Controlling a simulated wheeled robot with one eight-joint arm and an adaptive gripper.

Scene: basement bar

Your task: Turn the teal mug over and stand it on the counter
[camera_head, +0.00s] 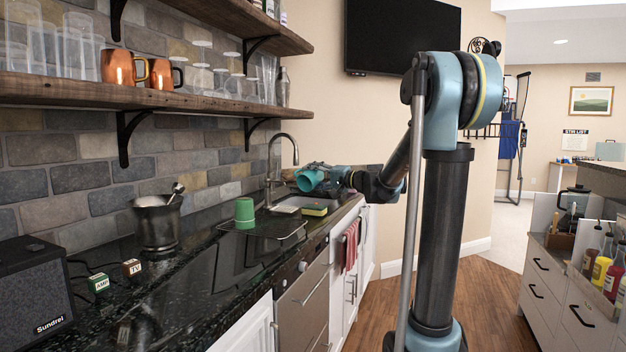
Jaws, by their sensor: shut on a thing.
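The teal mug (308,180) is held in the air above the counter near the sink. It lies tilted on its side, with its opening toward the left of the picture. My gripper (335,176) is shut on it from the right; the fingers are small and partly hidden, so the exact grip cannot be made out. The black speckled counter (190,290) runs along the left wall below.
A sponge (315,209), sink (292,203) and faucet (270,165) are close to the mug. The near counter is mostly clear.

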